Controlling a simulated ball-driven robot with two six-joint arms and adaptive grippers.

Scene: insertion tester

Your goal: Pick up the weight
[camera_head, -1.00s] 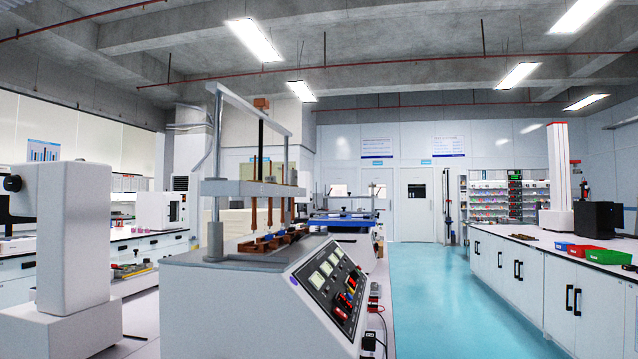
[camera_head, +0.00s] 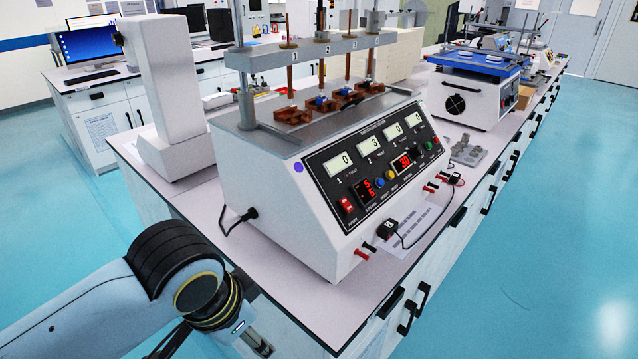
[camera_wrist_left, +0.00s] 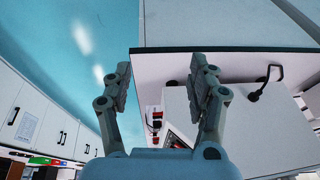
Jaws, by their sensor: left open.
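What look like small grey metal weights (camera_head: 467,150) stand on the bench just right of the tester, near its far right corner; they are too small to tell apart. I cannot make them out in the left wrist view. My left gripper (camera_wrist_left: 163,82) is open and empty in the left wrist view, its two fingers spread apart near the bench edge. In the head view my left arm comes in at the lower left, in front of the tester and well short of the weights. The gripper is mostly cut off there. My right gripper is not in view.
The insertion tester (camera_head: 330,200) with its sloped panel fills the middle of the bench. A white instrument (camera_head: 165,80) stands left of it. A black plug box (camera_head: 388,229) with a cable and a paper sheet lie in front. A blue-topped machine (camera_head: 470,90) stands behind.

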